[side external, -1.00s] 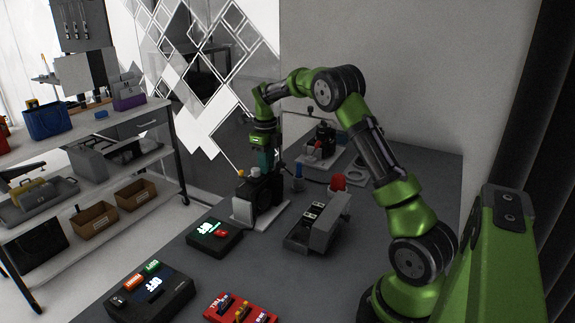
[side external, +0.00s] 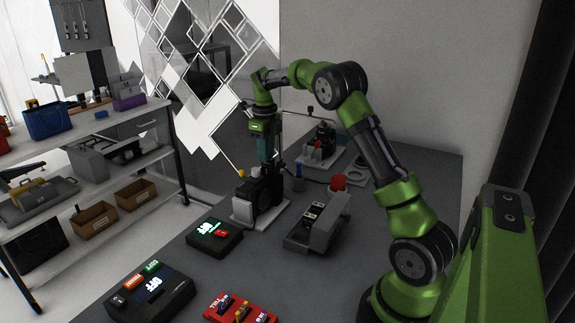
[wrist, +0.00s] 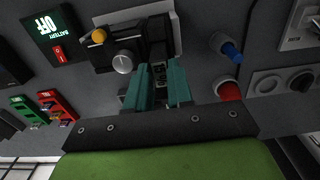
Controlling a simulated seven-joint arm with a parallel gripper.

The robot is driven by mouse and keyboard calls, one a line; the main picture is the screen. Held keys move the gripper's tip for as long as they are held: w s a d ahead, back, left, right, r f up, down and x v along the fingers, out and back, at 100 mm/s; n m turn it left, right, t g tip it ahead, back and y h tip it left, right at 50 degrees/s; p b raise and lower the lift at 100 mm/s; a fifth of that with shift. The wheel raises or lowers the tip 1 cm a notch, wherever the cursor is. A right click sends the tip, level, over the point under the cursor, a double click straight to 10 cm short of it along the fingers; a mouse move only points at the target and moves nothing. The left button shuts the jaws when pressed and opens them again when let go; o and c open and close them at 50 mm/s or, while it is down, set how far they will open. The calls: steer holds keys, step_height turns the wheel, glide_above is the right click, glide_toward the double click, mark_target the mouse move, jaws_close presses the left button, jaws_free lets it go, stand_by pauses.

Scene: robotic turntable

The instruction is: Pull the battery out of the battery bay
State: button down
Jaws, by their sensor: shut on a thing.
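A black camera-like device (side external: 250,197) stands upright on a white base plate. It has an orange button and a silver knob, which also show in the wrist view (wrist: 123,52). My gripper (side external: 266,164) points straight down just above the device's right part. In the wrist view my two teal fingers (wrist: 160,82) are closed on a narrow dark piece with pale marks (wrist: 160,72), which appears to be the battery. The fingers hide most of it and the bay opening. I cannot tell how much of it is still inside the bay.
A battery switch box reading OFF (side external: 214,235) is in front of the device. A grey slotted holder (side external: 335,222) stands to the right, with a red knob (side external: 338,182) behind it.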

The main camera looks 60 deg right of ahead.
steer(key=shift+r, duration=1.4)
steer(key=shift+r, duration=0.1)
